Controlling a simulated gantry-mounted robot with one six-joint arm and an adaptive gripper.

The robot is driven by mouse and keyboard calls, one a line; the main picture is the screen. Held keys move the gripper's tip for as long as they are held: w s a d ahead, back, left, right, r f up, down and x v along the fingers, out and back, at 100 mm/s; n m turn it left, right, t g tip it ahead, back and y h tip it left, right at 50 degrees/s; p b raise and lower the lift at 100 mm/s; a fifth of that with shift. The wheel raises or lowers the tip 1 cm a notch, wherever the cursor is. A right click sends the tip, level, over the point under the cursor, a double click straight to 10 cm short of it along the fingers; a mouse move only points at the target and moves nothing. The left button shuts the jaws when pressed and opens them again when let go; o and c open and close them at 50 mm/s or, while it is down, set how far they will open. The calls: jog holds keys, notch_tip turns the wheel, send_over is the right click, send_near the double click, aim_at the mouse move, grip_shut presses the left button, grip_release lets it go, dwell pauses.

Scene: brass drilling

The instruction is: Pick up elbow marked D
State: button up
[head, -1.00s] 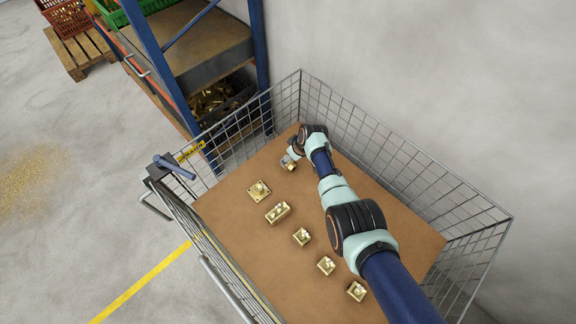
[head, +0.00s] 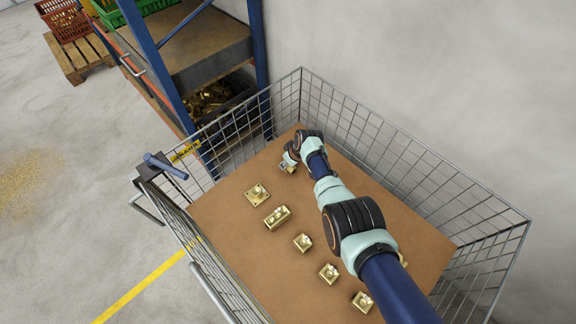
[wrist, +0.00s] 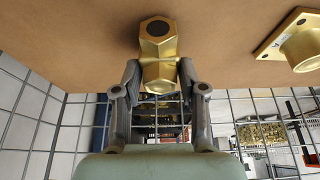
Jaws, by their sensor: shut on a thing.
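My gripper (wrist: 160,85) is shut on a brass fitting (wrist: 158,50) with a hexagonal end, seen close in the wrist view. The fitting is between the two fingers, with its hex end toward the brown board. No letter mark can be read on it, so I cannot tell if it is the elbow marked D. In the head view my gripper (head: 288,164) is low near the board's far corner, and a little brass shows there. Whether the fitting touches the board is unclear.
The brown board (head: 225,235) lies in a wire-mesh cart (head: 440,165). A blue-post shelf (head: 170,75) is behind the cart.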

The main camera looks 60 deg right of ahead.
jog(key=shift+r, duration=0.15)
grip_shut()
notch_tip(320, 180, up, 20)
jog(key=p, duration=1.3)
